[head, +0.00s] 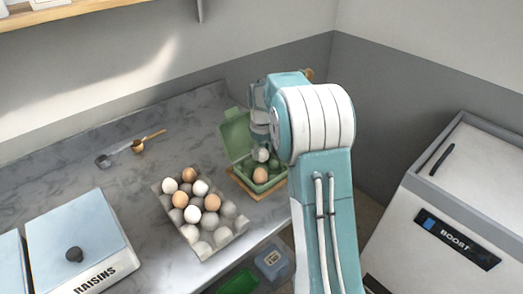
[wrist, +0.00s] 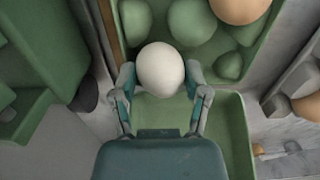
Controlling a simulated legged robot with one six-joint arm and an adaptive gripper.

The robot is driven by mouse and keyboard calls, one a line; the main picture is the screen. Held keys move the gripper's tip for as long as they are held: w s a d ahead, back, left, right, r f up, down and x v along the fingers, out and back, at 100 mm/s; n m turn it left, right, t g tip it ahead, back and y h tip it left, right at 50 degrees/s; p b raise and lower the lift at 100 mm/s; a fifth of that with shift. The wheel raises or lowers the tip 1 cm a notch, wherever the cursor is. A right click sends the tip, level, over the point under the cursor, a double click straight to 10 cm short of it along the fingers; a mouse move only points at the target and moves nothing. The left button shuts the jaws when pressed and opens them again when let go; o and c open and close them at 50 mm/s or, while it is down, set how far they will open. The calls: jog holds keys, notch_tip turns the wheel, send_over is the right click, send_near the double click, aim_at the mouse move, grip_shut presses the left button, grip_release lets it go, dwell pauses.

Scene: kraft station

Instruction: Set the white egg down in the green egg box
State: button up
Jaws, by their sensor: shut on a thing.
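The white egg (wrist: 160,69) is between the two fingers of my gripper (wrist: 161,88) in the wrist view, and the fingers are shut on it. In the head view the white egg (head: 261,155) shows just below my gripper (head: 262,140), over the green egg box (head: 236,134). The box is open, with its lid raised at the back left. A brown egg (head: 260,175) sits in the box; it also shows in the wrist view (wrist: 240,8). Empty green cups show beside the held egg. I cannot tell whether the held egg touches a cup.
A grey egg tray (head: 228,228) with several white and brown eggs stands left of the box. A metal box labelled RAISINS (head: 78,245) is at the front left. Measuring spoons (head: 137,146) lie at the back. A BOOST bin (head: 455,200) stands at the right.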

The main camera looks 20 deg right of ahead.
jog(key=shift+f, duration=0.35)
dwell(0.3)
jog(key=o, duration=0.8)
notch_tip(320, 180, up, 12)
